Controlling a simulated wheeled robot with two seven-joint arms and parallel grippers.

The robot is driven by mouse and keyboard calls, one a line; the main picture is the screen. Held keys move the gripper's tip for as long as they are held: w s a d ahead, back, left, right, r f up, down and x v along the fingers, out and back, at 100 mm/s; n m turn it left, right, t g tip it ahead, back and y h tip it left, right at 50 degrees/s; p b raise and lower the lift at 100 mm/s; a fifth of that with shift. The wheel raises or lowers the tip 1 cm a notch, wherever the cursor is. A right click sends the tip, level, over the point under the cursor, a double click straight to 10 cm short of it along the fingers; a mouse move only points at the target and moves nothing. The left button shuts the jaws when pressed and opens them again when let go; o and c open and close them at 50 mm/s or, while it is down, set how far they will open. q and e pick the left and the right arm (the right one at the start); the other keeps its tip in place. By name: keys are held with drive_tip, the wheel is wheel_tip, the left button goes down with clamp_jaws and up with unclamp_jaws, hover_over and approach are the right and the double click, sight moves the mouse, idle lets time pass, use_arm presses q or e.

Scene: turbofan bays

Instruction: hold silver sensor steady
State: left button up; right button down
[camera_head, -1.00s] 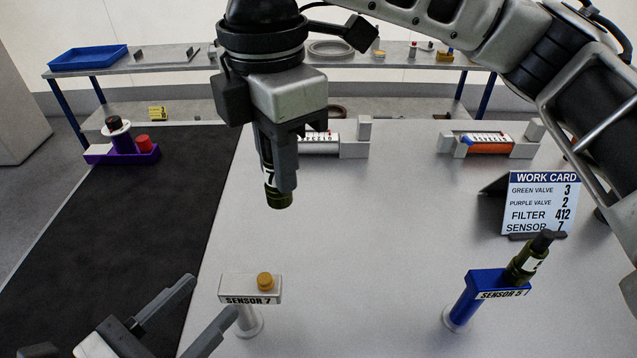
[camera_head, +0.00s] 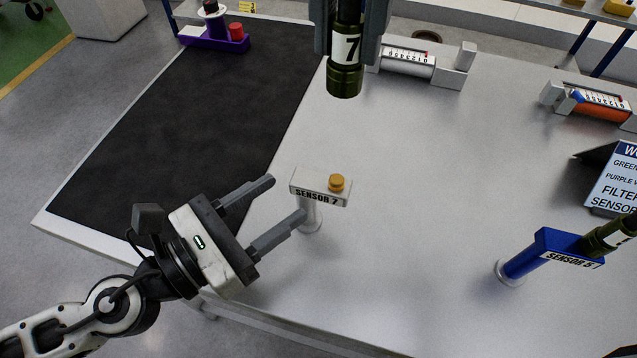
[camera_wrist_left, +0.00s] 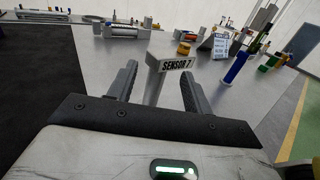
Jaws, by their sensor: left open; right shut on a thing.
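The silver sensor stand labelled SENSOR 7 (camera_head: 311,184) has a block head with an orange cap (camera_head: 336,182) on a round post. It stands upright on the table. My left gripper (camera_head: 288,198) is open and empty, its fingertips close to the stand's left side. In the left wrist view the stand (camera_wrist_left: 172,65) shows ahead, in the gap between the fingers (camera_wrist_left: 158,85); contact is not visible. My right gripper (camera_head: 352,30), cut off by the top edge, is shut on a dark green cylinder marked 7 (camera_head: 345,75), held upright above the table behind the stand.
A blue SENSOR 5 stand (camera_head: 555,247) with a dark green cylinder (camera_head: 612,234) is at right, near the work card (camera_head: 612,180). Two cradles with cylinders (camera_head: 408,62) (camera_head: 597,104) stand at the back. A black mat (camera_head: 190,120) covers the table's left.

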sight(308, 203)
use_arm(q)
wheel_tip(308, 203, down, 2)
drive_tip(key=shift+f, duration=0.1)
wheel_tip(308, 203, down, 2)
drive_tip(key=shift+f, duration=0.2)
drive_tip(key=x, duration=0.5)
drive_tip(key=shift+w+d+f, duration=0.1)
drive_tip(key=shift+w+d, duration=0.05)
drive_tip(key=shift+d, duration=0.1)
drive_tip(key=shift+x, duration=1)
clamp_jaws()
use_arm(e)
wheel_tip(308, 203, down, 9)
drive_tip(key=shift+r, duration=0.15)
drive_tip(key=shift+w, duration=0.1)
